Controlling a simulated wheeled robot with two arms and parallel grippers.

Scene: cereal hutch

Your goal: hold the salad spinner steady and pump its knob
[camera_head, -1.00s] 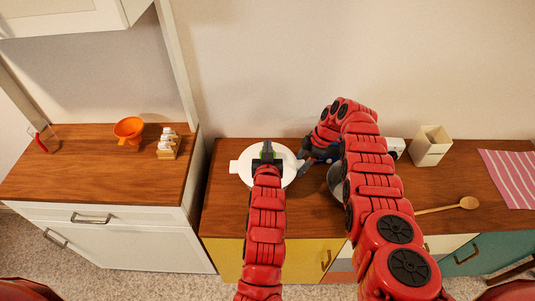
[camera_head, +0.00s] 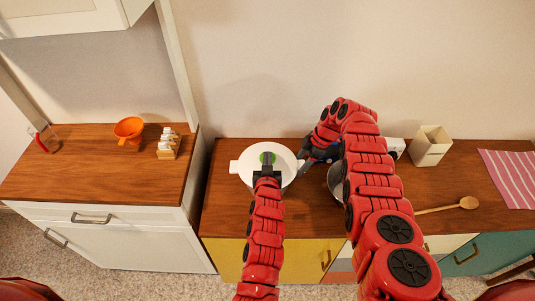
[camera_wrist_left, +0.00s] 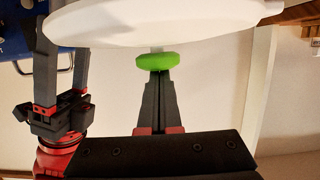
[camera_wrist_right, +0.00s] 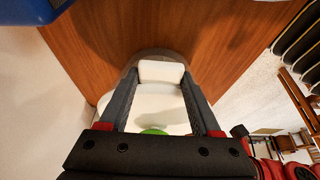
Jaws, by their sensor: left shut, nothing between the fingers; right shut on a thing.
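The white salad spinner (camera_head: 248,168) stands on the wooden counter, with a green knob (camera_head: 267,157) on its lid. My left gripper (camera_head: 267,161) is shut and empty over the knob, hiding part of it. In the left wrist view the closed fingertips (camera_wrist_left: 160,74) are right at the green knob (camera_wrist_left: 157,61); I cannot tell whether they touch. My right gripper (camera_wrist_right: 160,88) is shut on the spinner's white handle (camera_wrist_right: 161,72) at its right side.
A metal bowl (camera_head: 335,178) is partly hidden behind my right arm. A cream box (camera_head: 429,148), a wooden spoon (camera_head: 450,206) and a striped cloth (camera_head: 512,175) lie to the right. An orange funnel (camera_head: 129,128) stands on the left counter, across a gap.

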